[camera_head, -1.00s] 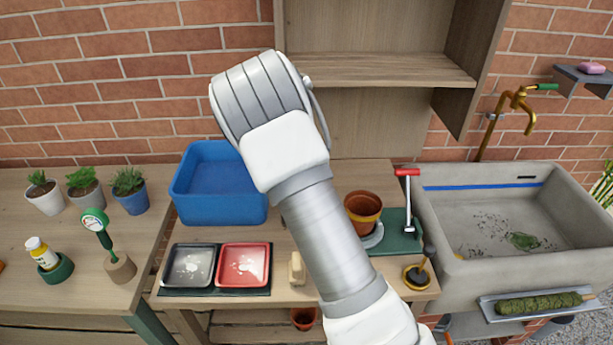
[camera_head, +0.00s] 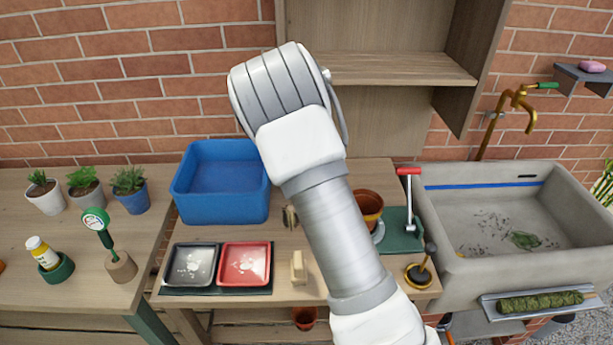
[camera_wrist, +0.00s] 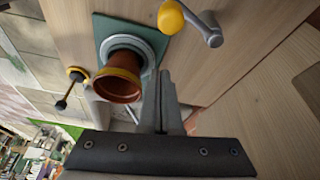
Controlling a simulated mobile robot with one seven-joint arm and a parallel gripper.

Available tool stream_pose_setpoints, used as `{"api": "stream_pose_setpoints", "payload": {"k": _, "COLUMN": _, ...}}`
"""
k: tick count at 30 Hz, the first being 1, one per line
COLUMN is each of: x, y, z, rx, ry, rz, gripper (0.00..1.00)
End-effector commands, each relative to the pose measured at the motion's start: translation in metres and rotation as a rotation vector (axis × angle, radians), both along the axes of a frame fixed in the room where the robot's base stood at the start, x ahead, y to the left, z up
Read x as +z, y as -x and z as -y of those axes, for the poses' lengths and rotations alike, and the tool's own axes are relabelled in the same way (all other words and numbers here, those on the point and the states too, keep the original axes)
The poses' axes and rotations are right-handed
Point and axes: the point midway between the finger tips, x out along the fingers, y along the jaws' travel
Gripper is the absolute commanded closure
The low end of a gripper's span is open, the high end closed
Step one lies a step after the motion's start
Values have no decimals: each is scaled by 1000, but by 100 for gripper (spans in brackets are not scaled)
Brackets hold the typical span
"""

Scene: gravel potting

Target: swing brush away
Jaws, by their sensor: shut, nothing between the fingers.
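I cannot pick out a brush for certain. A small cream block (camera_head: 298,268) stands near the bench's front edge, and a small tan-and-dark thing (camera_head: 290,217) shows just left of my arm; neither is clear enough to name. In the wrist view, my gripper (camera_wrist: 165,80) is shut and empty, its grey fingers close together beside the terracotta pot (camera_wrist: 119,84). A yellow knob on a grey crank (camera_wrist: 191,22) is above right of the fingertips. In the head view, my arm hides the gripper and part of the pot (camera_head: 369,206).
A blue bin (camera_head: 221,207) stands at the back left, with a black tray (camera_head: 191,265) and a red tray (camera_head: 245,264) before it. Right of the pot are a red-handled lever (camera_head: 408,172), a black-knobbed stick (camera_head: 429,250) and the sink (camera_head: 450,205).

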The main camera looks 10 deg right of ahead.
Motion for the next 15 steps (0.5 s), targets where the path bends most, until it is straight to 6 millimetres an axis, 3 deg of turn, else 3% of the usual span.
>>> {"api": "stream_pose_setpoints", "payload": {"k": 1, "x": 17, "y": -3, "z": -10, "rx": 9, "ry": -4, "rz": 10, "gripper": 100}}
{"api": "stream_pose_setpoints", "payload": {"k": 6, "x": 51, "y": -4, "z": -22, "rx": 8, "ry": -3, "rz": 8, "gripper": 100}}
{"api": "stream_pose_setpoints", "payload": {"k": 15, "x": 82, "y": -4, "z": -33, "rx": 7, "ry": -2, "rz": 5, "gripper": 100}}
